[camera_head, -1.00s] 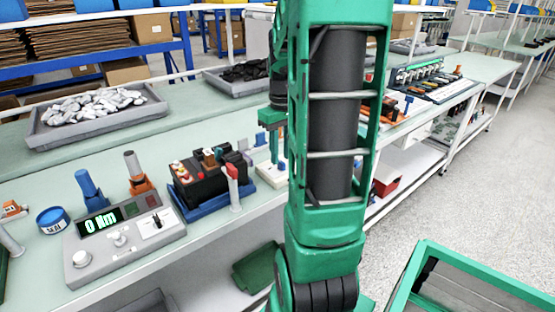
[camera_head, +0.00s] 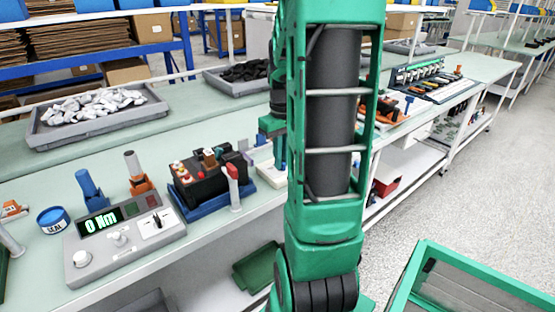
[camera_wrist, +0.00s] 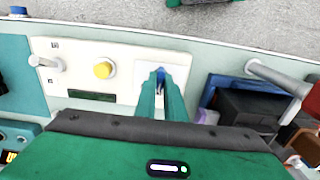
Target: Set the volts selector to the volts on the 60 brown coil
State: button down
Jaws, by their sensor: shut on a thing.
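In the wrist view my gripper (camera_wrist: 160,82) is shut on a small blue knob, the selector (camera_wrist: 160,72), on the right part of a white panel (camera_wrist: 125,58). The green fingers stand on either side of the knob and hide much of it and any scale marks. The head view shows part of the white panel (camera_head: 268,173) beside my arm, which hides my fingertips there. I cannot make out a brown coil marked 60, or any volts figure, in these frames.
The panel also bears a yellow button (camera_wrist: 103,69), a lever (camera_wrist: 45,63) and a dark display (camera_wrist: 92,95). A black battery-like block in a blue tray (camera_head: 207,207) stands to the left in the head view. A grey torque tester (camera_head: 125,240) is farther left.

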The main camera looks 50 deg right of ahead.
jog(key=m, duration=0.4)
jog(key=shift+a+m, duration=0.1)
jog(key=shift+m, duration=0.2)
jog(key=shift+w+m, duration=0.1)
jog(key=shift+m, duration=1.9)
jog(key=c, duration=1.8)
grip_release()
jog(key=shift+c, duration=0.2)
notch_tip(320, 180, up, 11)
